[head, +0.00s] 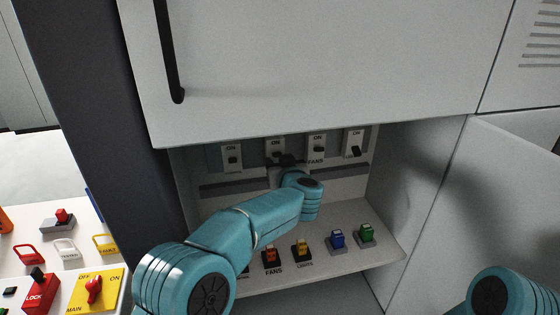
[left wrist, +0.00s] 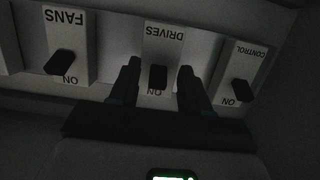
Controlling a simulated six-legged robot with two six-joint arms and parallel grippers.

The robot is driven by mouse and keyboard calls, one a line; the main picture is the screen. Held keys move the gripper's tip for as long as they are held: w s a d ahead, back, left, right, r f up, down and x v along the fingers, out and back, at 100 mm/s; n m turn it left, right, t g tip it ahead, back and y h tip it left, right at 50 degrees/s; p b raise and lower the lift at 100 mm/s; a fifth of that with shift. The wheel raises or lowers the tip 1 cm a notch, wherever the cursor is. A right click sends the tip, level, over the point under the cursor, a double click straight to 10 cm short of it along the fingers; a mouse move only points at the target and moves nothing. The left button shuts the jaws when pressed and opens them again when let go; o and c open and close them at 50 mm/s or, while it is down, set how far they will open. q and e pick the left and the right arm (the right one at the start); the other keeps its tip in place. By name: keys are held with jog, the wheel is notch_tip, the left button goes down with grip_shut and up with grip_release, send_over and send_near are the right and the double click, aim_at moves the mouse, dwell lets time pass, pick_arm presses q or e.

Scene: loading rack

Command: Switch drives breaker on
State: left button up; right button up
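The drives breaker (head: 275,146) is a white plate marked ON in the upper row inside the cabinet recess. In the left wrist view, which is upside down, the DRIVES plate (left wrist: 162,48) is in the middle with its black lever (left wrist: 158,77). My left gripper (head: 286,161) is at this plate, partly hiding its lower part in the head view. In the left wrist view my left gripper (left wrist: 157,82) is open, one finger on each side of the lever, with gaps visible. I cannot tell the lever's position. My right gripper is out of view.
The fans breaker (left wrist: 62,45) and control breaker (left wrist: 240,65) flank it closely. Another breaker (head: 355,142) is at the row's right end. Several coloured switches, including a blue one (head: 337,239), stand on the ledge below. A cabinet door (head: 320,60) hangs above. A switch panel (head: 50,235) is at left.

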pick_arm(q)
jog(key=shift+w+r, duration=0.1)
jog(key=shift+w, duration=0.05)
jog(key=shift+r, duration=0.1)
jog(key=b+v, duration=0.4)
jog(key=v, duration=1.2)
jog(key=shift+s+b, duration=0.25)
jog(key=shift+b, duration=0.05)
jog(key=shift+w+f, duration=0.1)
jog(key=shift+f, duration=0.15)
jog(key=shift+d, duration=0.1)
